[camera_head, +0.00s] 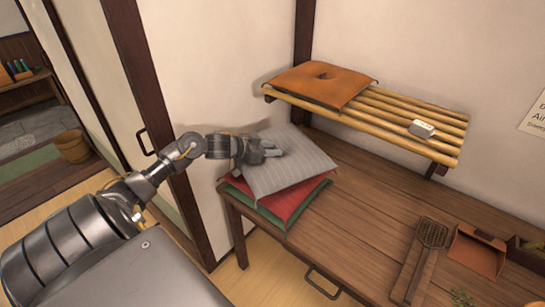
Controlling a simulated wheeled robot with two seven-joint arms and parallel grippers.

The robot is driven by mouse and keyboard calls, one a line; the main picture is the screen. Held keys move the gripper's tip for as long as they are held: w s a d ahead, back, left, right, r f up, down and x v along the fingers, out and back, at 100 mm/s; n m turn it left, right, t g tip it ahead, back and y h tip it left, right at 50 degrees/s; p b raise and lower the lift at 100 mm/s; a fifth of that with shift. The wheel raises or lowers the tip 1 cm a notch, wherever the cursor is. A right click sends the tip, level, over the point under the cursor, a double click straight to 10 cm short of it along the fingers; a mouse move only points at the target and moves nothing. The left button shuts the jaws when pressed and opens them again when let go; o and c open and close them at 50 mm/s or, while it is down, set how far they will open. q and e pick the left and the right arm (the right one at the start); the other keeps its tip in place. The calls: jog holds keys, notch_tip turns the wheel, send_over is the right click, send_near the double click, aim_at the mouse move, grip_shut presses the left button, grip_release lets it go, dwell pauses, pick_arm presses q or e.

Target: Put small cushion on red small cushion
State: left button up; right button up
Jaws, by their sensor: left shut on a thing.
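A grey striped small cushion (290,168) is over the red small cushion (287,199) at the left end of a wooden table. The grey cushion sits a little turned and hides most of the red one. A green cushion (322,190) lies under the red one. My left gripper (268,152) is shut on the grey cushion at its upper left part. I cannot tell whether the grey cushion rests fully on the red one. My right gripper is not in view.
An orange cushion (318,84) lies on a bamboo wall shelf (400,112) above the table, with a small tag (422,128) beside it. A brush (432,236) and dustpan (478,252) lie at the right. The middle of the wooden table (365,215) is clear.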

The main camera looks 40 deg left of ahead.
aim_at(242, 159)
pick_arm(q)
jog(key=f, duration=0.3)
jog(key=shift+w+d+f+p, duration=0.2)
jog(key=shift+w+p, duration=0.15)
jog(key=shift+p, duration=0.05)
jog(key=shift+f, duration=0.25)
jog(key=o, duration=1.2)
jog(key=v, duration=1.2)
jog(key=shift+a, duration=0.1)
